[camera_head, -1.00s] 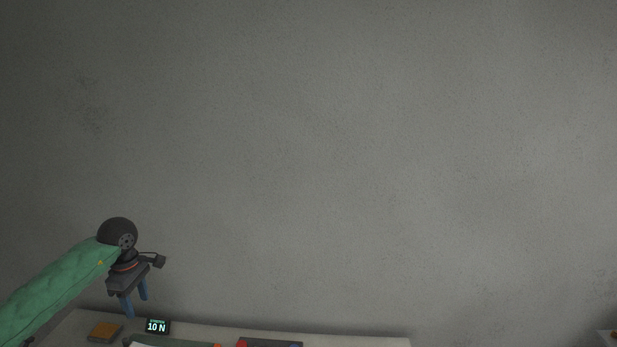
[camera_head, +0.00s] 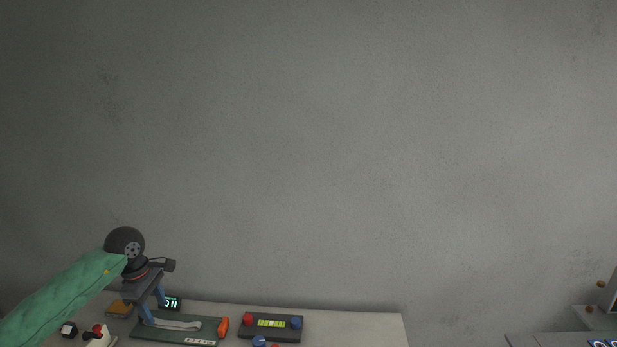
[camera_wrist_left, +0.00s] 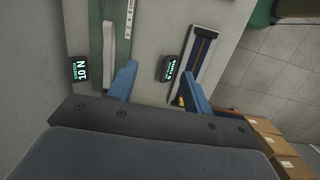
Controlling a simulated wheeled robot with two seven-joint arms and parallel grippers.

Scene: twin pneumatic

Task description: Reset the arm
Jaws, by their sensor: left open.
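My left arm (camera_head: 70,295), in a green sleeve, comes in from the lower left in the head view. My left gripper (camera_head: 154,313) points down over the left part of the table, its two blue fingers apart and nothing between them. My right arm and right gripper are not in view.
The pale table (camera_head: 350,320) holds a green board (camera_head: 190,337), a small display (camera_head: 172,304), an orange handle (camera_head: 222,327) and a dark box with coloured knobs (camera_head: 271,325). Cardboard boxes (camera_wrist_left: 268,140) stand on the floor. Above the table is bare wall.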

